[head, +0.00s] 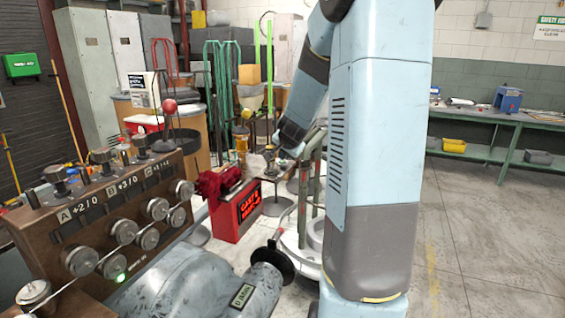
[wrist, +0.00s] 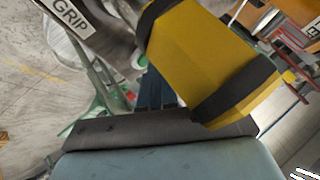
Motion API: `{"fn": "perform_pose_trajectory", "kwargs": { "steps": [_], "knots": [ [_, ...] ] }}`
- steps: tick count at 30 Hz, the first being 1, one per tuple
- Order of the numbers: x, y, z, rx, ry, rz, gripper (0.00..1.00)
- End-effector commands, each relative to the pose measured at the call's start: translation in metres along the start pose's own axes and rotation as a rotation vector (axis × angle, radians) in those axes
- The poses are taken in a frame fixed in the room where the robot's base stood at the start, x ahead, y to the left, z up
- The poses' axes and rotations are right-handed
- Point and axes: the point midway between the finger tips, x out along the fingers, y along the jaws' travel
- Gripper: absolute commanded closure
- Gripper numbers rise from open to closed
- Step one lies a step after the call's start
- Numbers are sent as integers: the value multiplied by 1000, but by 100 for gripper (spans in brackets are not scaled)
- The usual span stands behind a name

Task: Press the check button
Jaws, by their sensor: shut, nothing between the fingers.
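The brown control console (head: 110,200) stands at the left of the head view. It has several round metal knobs and dials lettered A, B and C. A small green light (head: 121,278) glows low on its front. I see no label naming the check button, so I cannot tell which part it is. My gripper (wrist: 155,88) appears in the wrist view as dark, closed fingers beyond my pale blue wrist, with nothing held. In the head view my arm reaches down behind the console's right side, and its fingertips are too small to make out.
A red box (head: 236,212) and a grey-blue machine housing (head: 195,283) are right of the console. Open floor (head: 490,240) lies at the right.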

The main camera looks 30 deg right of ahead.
Motion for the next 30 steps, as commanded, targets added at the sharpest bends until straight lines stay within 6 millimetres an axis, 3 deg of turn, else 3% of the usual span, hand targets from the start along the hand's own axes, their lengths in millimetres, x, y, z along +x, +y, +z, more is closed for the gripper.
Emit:
{"fn": "perform_pose_trajectory", "kwargs": {
  "steps": [30],
  "knots": [
    [-10, -7, -6, 0, -2, 0, 100]
  ]
}}
